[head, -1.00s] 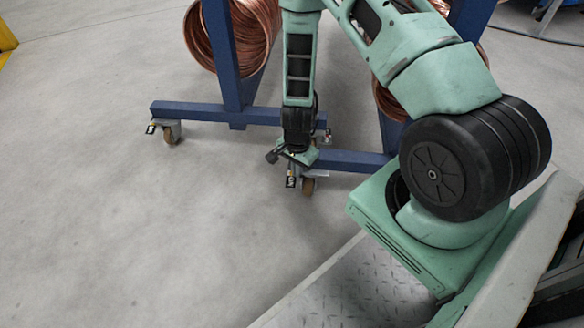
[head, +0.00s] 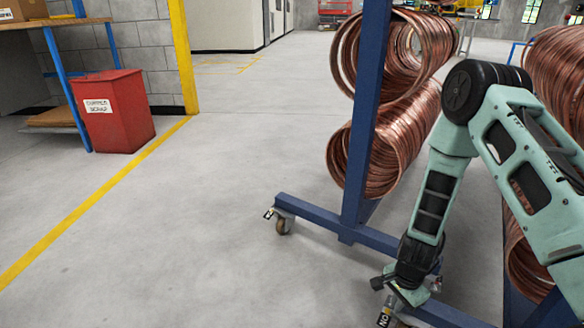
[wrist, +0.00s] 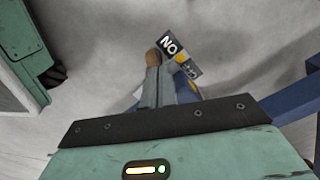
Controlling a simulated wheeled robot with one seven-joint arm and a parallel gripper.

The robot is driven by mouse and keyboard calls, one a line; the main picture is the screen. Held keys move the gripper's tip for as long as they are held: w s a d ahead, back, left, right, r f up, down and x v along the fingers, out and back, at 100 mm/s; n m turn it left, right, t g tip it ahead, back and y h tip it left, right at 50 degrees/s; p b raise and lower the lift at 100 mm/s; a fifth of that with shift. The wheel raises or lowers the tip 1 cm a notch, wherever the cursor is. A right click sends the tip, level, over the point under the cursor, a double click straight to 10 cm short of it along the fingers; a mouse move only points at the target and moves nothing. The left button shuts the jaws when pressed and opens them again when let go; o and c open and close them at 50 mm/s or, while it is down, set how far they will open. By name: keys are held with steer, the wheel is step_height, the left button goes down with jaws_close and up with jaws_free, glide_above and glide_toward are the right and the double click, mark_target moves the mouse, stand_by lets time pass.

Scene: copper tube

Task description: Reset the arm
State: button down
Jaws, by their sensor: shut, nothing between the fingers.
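My arm is green and black. It bends at a high elbow at the right of the head view and hangs down, with my gripper (head: 410,296) at its lower end. In the wrist view my gripper (wrist: 160,78) is shut, its two grey fingers together with nothing between them. It points down at the floor beside a blue rack's lower bar and a caster with a black "NO" label (wrist: 169,45). In the head view the fingertips are too small to make out. I cannot tell whether the gripper touches the caster or label.
The blue wheeled rack (head: 366,130) holds copper coils (head: 385,135) close to my arm. More copper coils (head: 555,75) hang at the right. A red scrap bin (head: 112,112) stands at the left by a yellow floor line (head: 95,205). The floor left of the rack is clear.

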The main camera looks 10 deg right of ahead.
steer(key=a+r+n+y+p, duration=0.15)
steer(key=a+r+n, duration=0.35)
steer(key=a+r, duration=0.55)
steer(key=a+r+n+y+p, duration=0.1)
steer(key=a+r+n+p, duration=0.35)
steer(key=r, duration=0.95)
steer(key=s+a+r+n+h+p, duration=0.15)
steer(key=s+a+r+n, duration=0.25)
steer(key=s+r+n, duration=0.45)
steer(key=s+a+r+n+p, duration=0.2)
steer(key=s+a+r+n, duration=0.25)
steer(key=s+r, duration=0.55)
step_height(320, 180, up, 39)
steer(key=d+p, duration=0.1)
steer(key=p, duration=3.7)
steer(key=shift+w, duration=0.4)
steer(key=shift+f, duration=0.1)
